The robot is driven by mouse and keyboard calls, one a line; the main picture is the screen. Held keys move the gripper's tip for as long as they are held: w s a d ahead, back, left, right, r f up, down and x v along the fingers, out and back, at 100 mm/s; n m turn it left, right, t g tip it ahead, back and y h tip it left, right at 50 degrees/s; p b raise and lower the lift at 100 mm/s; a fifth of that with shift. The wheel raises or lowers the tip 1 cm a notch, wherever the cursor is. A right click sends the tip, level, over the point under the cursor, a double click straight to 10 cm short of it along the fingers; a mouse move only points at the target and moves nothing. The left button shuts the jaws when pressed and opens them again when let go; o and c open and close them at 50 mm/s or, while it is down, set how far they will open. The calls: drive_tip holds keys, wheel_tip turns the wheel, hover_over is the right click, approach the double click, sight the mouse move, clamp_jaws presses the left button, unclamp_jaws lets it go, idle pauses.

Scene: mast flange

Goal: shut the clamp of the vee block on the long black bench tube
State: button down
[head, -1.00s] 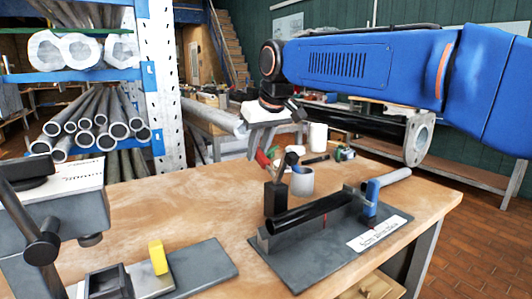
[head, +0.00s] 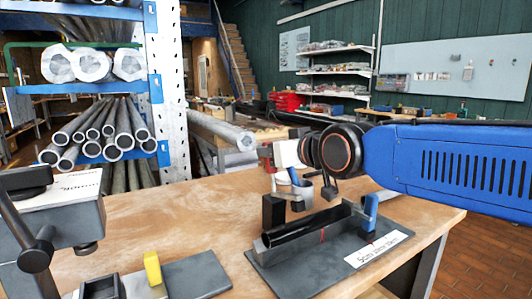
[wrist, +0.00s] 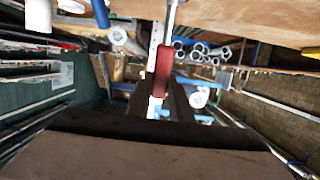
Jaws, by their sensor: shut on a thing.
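The black tube (head: 305,227) lies in the long vee block (head: 325,240) on a dark base plate at the bench's right. The clamp's black post (head: 273,212) stands at the block's left end. Its arm (head: 297,205) now reaches low over the tube; whether its pad touches the tube is too small to tell. My gripper (head: 283,180) is above the post, seen small and partly hidden by my wrist. In the wrist view the clamp's red handle (wrist: 163,68) sits between my dark fingers, and my gripper is shut on it.
A blue upright (head: 370,213) stands at the block's right end. A grey cup (head: 303,187) is close behind the clamp. A yellow block (head: 153,268) on a plate and a grey machine (head: 60,220) are at the left. The bench middle is clear.

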drive_tip(key=shift+s+d+t+y, duration=0.45)
drive_tip(key=shift+s+t, duration=0.2)
drive_tip(key=shift+s+d+t+y, duration=0.4)
drive_tip(key=shift+s+t+y, duration=0.05)
drive_tip(key=shift+s+t, duration=0.2)
drive_tip(key=c, duration=1.6)
unclamp_jaws()
drive_tip(key=shift+s+d, duration=0.1)
drive_tip(key=v, duration=1.7)
drive_tip(key=shift+f, duration=0.1)
drive_tip(key=shift+s+d, duration=0.1)
